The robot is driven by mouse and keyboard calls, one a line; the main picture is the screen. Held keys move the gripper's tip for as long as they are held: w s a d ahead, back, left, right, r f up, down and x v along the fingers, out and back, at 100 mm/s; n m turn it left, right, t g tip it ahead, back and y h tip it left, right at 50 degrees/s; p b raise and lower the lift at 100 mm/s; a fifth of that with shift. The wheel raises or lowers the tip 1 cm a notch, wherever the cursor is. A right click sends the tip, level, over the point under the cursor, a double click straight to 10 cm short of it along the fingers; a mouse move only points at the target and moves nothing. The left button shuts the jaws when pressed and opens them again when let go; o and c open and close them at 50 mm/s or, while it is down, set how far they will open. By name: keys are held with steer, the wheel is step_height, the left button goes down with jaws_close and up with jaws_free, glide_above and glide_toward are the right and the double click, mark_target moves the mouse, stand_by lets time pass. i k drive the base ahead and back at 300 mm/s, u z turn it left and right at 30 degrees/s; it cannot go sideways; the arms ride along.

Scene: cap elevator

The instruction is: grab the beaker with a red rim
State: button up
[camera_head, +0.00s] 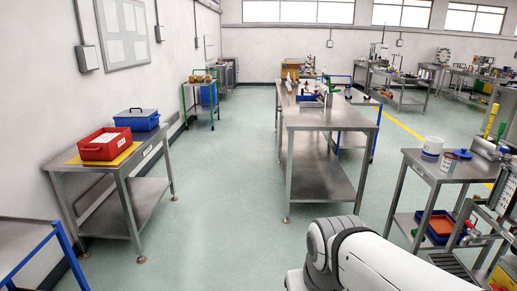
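A small clear container with some red on it (448,163) stands on the steel table at the right. It looks like the beaker with the red rim, but it is too small to be sure. A white tub (432,148) stands just behind it to the left, and a blue round thing lies close by on its right. My white arm shows at the bottom, extending out of the lower right edge. My gripper is out of view, so its place relative to the beaker does not show.
The right table (423,162) also bears a metal cylinder and equipment; its lower shelf holds a blue tray with orange inside (440,226). A long steel table (330,119) stands in the middle. A red box (104,145) sits on the left table. Green floor (225,200) between tables is clear.

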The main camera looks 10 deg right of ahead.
mark_target(450, 160)
steer(key=z, duration=0.35)
steer(key=i, duration=1.55)
steer(key=z, duration=1.25)
steer(key=i, duration=1.55)
steer(key=z, duration=0.85)
steer(key=i, duration=0.4)
steer(key=z, duration=0.2)
